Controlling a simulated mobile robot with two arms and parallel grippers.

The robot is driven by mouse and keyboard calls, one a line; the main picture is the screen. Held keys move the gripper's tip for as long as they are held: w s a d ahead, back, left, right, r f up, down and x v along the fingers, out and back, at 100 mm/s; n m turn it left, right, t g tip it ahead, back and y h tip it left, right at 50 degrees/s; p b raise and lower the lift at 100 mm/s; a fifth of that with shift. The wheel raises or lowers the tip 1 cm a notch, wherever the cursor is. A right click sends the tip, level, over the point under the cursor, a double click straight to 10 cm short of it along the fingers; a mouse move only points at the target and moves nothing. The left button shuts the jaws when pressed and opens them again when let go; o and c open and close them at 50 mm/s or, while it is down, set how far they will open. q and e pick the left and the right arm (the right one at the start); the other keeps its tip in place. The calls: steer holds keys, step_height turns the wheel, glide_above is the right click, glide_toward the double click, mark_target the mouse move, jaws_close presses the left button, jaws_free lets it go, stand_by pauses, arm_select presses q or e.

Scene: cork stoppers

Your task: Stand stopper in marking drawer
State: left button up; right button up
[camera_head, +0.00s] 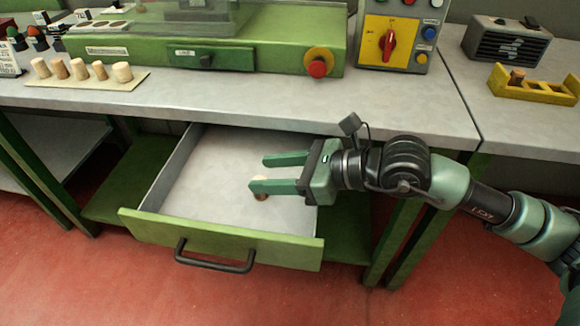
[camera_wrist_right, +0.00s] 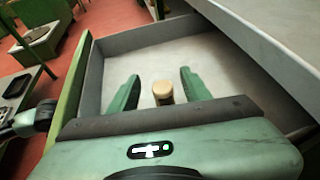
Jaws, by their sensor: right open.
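A cork stopper (camera_head: 261,195) is in the open green-fronted drawer (camera_head: 205,190), partly hidden by the near finger of my right gripper (camera_head: 259,172). It appears to stand upright on the pale drawer floor. My right gripper reaches in over the drawer from the right, with its fingers apart. In the right wrist view the stopper (camera_wrist_right: 163,92) shows in the gap between the two fingers of the gripper (camera_wrist_right: 160,78), with space on both sides. My left gripper is not in view.
Several other stoppers (camera_head: 78,69) stand on a board (camera_head: 95,82) on the grey worktop above. The worktop (camera_head: 300,105) overhangs the back of the drawer. A yellow holder (camera_head: 535,90) with one stopper sits at the right. The drawer's left floor is clear.

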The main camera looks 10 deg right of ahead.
steer(key=shift+s+d+r+p, duration=0.15)
steer(key=shift+d+r+p, duration=0.45)
steer(key=shift+r, duration=0.2)
arm_select(q)
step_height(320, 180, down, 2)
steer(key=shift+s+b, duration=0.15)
steer(key=shift+b, duration=0.3)
arm_select(e)
steer(key=v, duration=1)
steer(key=shift+s+d+r, duration=0.2)
steer(key=shift+s+r, duration=0.05)
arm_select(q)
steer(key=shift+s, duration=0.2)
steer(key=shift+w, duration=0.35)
